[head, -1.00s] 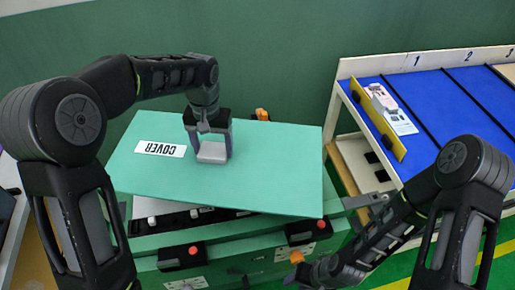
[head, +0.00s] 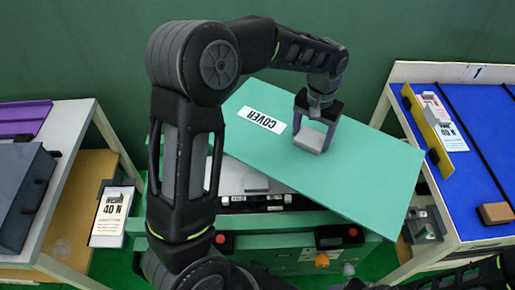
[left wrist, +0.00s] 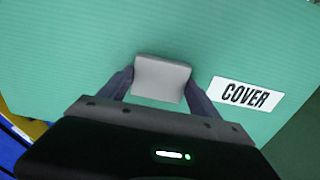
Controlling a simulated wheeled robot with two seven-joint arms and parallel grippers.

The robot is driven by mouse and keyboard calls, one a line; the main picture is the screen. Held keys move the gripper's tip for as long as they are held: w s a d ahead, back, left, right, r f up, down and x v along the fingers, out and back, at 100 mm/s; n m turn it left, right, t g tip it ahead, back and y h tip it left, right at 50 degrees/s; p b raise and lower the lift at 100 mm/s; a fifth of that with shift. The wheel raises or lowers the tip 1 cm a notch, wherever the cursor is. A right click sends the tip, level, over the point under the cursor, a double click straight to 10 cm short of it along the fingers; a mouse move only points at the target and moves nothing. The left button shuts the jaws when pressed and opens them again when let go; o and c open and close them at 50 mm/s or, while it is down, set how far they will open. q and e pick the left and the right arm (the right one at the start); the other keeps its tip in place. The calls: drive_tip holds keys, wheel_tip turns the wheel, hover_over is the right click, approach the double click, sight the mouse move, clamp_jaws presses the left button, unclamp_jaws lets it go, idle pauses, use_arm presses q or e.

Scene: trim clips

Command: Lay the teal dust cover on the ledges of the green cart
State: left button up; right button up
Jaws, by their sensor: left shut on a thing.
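The teal dust cover (head: 365,170) is a flat panel with a white COVER label (head: 262,120) and a pale grey grip block. My left gripper (head: 312,136) is shut on that block from above; the left wrist view shows the block between the fingers (left wrist: 160,80). The green cart (head: 285,262) stands below the cover. The cover lies askew over it, its right end reaching past the cart's right side. The cart's left interior, with grey and white parts (head: 245,180), shows uncovered. The ledges are mostly hidden, and I cannot tell whether the cover touches them. My right gripper is not visible.
At right, a white-framed table (head: 470,68) has a blue top, a yellow strip (head: 428,118) and a brown block (head: 495,213). At left, a shelf unit (head: 75,150) holds a dark grey box (head: 22,200). A green wall stands behind.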

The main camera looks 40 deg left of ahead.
sight(256, 147)
use_arm(q)
drive_tip(key=s+a+n, duration=0.1)
drive_tip(key=a, duration=0.1)
drive_tip(key=s+a+f+n, duration=0.1)
drive_tip(key=s+a, duration=0.1)
drive_tip(key=s+a+f+n, duration=0.1)
drive_tip(key=s+a, duration=0.1)
drive_tip(key=a, duration=0.1)
drive_tip(key=shift+a+f+n, duration=0.1)
drive_tip(key=shift+f+n, duration=0.15)
drive_tip(key=shift+n, duration=0.15)
drive_tip(key=s+a+n, duration=0.1)
drive_tip(key=s+a+f+n, duration=0.1)
drive_tip(key=s+a, duration=0.1)
drive_tip(key=s+a+f+n, duration=0.1)
drive_tip(key=s, duration=0.1)
drive_tip(key=shift+a, duration=0.15)
drive_tip(key=shift+f, duration=0.1)
drive_tip(key=shift+f+b, duration=2.15)
drive_tip(key=shift+f, duration=1.25)
drive_tip(key=shift+f+b, duration=0.5)
drive_tip(key=shift+f, duration=0.05)
drive_tip(key=o, duration=1.9)
